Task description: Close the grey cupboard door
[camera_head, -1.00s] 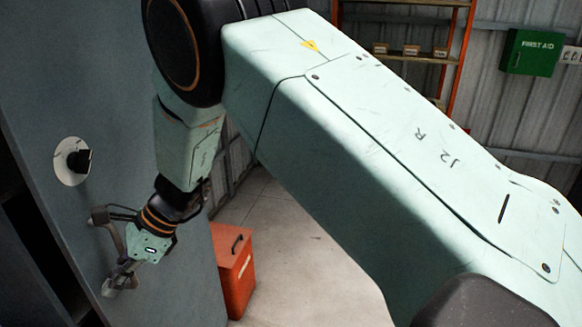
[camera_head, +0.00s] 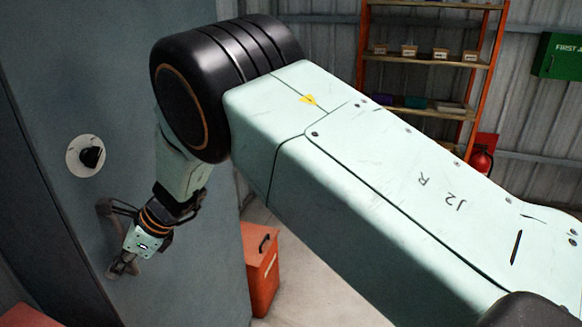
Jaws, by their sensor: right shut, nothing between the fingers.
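The grey cupboard door (camera_head: 60,120) fills the left of the head view. A round pale plate with a black knob (camera_head: 86,155) is on its face. A dark narrow strip runs down the door's left edge; I cannot tell how far the door stands open. My right gripper (camera_head: 112,240) is below the knob, close against the door's face. It is shut and holds nothing. I cannot tell whether its fingers touch the door. My right arm crosses the middle and right of the view and hides part of the door's right side. My left gripper is not in view.
An orange-red box (camera_head: 261,275) with a black handle stands on the floor right of the door. A shelf unit (camera_head: 430,60) with small boxes stands at the back. A green first aid box (camera_head: 560,57) and a red extinguisher (camera_head: 481,158) are at the far right.

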